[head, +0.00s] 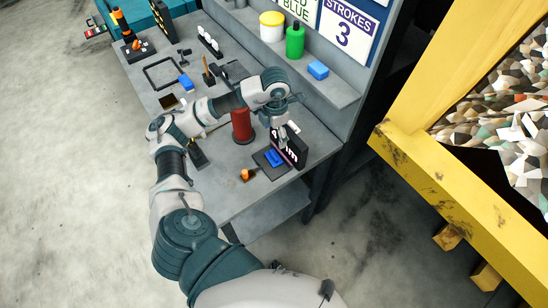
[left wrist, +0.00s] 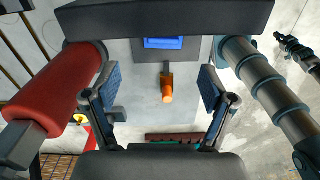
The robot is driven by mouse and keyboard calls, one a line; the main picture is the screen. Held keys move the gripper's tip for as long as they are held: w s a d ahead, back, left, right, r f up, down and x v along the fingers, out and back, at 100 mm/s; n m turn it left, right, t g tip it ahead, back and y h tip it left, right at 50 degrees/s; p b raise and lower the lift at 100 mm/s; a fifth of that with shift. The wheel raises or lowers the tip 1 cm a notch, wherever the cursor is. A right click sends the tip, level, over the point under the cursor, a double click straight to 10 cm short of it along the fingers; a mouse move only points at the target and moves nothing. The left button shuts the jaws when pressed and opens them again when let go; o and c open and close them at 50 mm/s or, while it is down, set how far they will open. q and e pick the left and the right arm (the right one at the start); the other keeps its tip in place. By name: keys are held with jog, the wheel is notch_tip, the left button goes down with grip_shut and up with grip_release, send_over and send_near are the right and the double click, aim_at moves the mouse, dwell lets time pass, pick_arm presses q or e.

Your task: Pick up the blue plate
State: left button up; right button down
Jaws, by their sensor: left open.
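A small blue piece, which looks like the blue plate (head: 275,158), lies on a dark square pad (head: 262,163) near the bench's close end. In the left wrist view the blue plate (left wrist: 163,43) shows at the top centre, partly hidden by a dark bar. My left gripper (head: 284,138) is above and beside it, by a black display with white marks (head: 292,148). In the left wrist view the left gripper (left wrist: 160,82) has its two fingers spread, with nothing held between them. My right gripper is not in view.
A red cylinder (head: 242,126) stands left of the pad. An orange-tipped item (head: 245,175) lies near the bench's front edge. Other blue pieces are on the shelf (head: 318,70) and farther along the bench (head: 186,83). A yellow-framed bin (head: 450,190) stands at right.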

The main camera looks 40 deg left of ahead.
pick_arm(q)
send_over(274, 155)
jog(key=f, duration=0.5)
jog(key=shift+w+a+f, duration=0.1)
jog(key=shift+w+a, duration=0.1)
jog(key=shift+w, duration=0.15)
jog(key=f, duration=0.1)
jog(key=f+p, duration=0.1)
jog(key=f, duration=0.1)
jog(key=f+p, duration=0.1)
jog(key=f, duration=0.1)
jog(key=shift+s+d, duration=0.2)
jog(key=shift+s, duration=0.2)
jog(key=shift+a+f, duration=0.2)
jog(key=shift+d+r, duration=0.1)
jog(key=c, duration=1.4)
